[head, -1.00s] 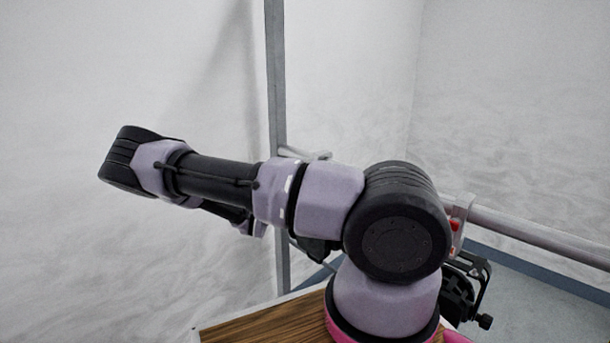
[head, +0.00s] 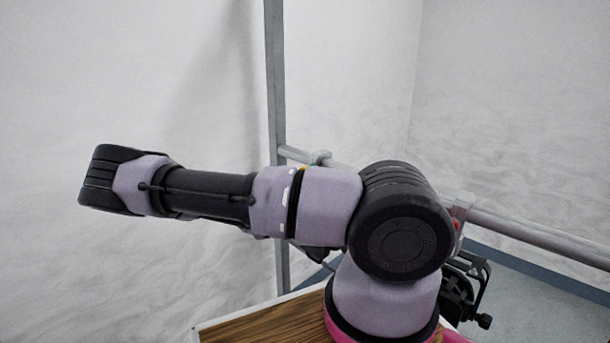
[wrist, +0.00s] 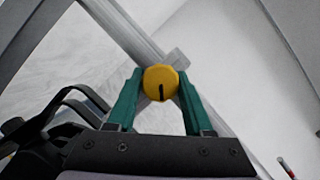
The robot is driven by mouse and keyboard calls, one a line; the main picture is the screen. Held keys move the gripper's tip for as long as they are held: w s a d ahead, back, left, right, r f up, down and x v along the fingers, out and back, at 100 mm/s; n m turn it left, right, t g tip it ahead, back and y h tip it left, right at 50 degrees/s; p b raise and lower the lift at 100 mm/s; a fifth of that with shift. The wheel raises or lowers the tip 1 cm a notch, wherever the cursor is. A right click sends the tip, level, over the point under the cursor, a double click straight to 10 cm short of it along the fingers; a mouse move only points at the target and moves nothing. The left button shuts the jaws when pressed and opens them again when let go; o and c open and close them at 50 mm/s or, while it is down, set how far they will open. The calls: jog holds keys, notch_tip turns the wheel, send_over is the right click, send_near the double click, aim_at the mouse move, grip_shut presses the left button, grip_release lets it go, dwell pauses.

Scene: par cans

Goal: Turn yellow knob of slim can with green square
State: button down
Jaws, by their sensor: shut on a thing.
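The yellow knob (wrist: 160,81) shows in the wrist view as a round disc with a dark mark on its lower half. My gripper (wrist: 160,92) has two green fingers, one on each side of the knob, and is shut on it. The slim can's body and its green square cannot be made out in the wrist view. In the head view my own arm covers the place where my gripper is. A small yellow spot (head: 303,168) shows just above my arm there; I cannot tell whether it is the knob.
A grey horizontal pipe (head: 530,232) runs along the wall behind my arm. A grey upright post (head: 275,90) stands left of it. A black bracketed fixture (head: 465,290) hangs below the pipe at right. A wooden tabletop (head: 270,328) lies below my arm.

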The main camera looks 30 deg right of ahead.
dwell(0.3)
jog(key=shift+c, duration=1.5)
grip_release()
jog(key=shift+r, duration=0.1)
jog(key=shift+s+a+f, duration=0.2)
jog(key=shift+a, duration=0.05)
jog(key=v, duration=1)
jog(key=shift+s, duration=0.2)
jog(key=shift+r, duration=0.1)
